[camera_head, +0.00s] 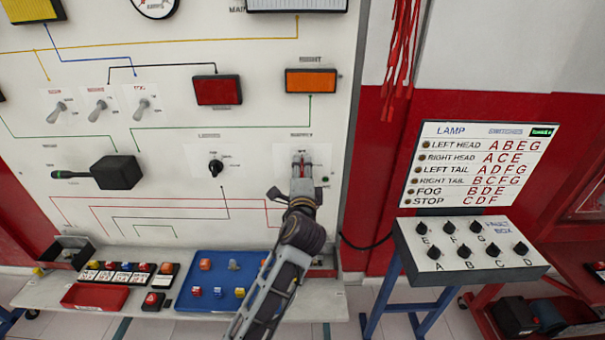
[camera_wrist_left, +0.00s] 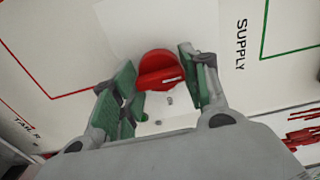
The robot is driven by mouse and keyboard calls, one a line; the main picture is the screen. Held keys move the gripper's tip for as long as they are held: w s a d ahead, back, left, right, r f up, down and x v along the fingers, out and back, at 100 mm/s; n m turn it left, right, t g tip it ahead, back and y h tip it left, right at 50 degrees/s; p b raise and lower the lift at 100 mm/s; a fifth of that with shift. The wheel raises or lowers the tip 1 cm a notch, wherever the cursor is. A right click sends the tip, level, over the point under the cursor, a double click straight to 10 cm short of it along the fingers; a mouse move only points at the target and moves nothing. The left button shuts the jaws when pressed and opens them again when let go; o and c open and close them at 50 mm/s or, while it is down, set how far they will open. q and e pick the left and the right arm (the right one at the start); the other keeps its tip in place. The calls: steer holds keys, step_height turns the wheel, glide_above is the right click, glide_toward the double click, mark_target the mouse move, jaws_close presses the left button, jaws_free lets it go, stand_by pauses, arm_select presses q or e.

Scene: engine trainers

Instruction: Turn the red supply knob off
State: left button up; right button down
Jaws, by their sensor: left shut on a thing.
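The red supply knob (camera_wrist_left: 158,62) shows in the left wrist view on the white panel, with a raised grip bar and a pale mark on it. The word SUPPLY is printed beside it. My left gripper (camera_wrist_left: 157,87) has its green-padded fingers on either side of the bar and is shut on the knob. In the head view my left gripper (camera_head: 302,176) reaches up to the panel's lower right and hides most of the knob. My right gripper is not in view.
A black rotary knob (camera_head: 216,168) sits to the left on the panel. A blue tray (camera_head: 190,300) with small blocks lies on the ledge below. A grey switch box (camera_head: 470,272) stands to the right, under a lamp chart (camera_head: 478,165). Red leads (camera_head: 402,45) hang at upper right.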

arm_select(q)
steer(key=shift+f, duration=0.1)
steer(key=o, duration=1)
steer(key=shift+s, duration=6)
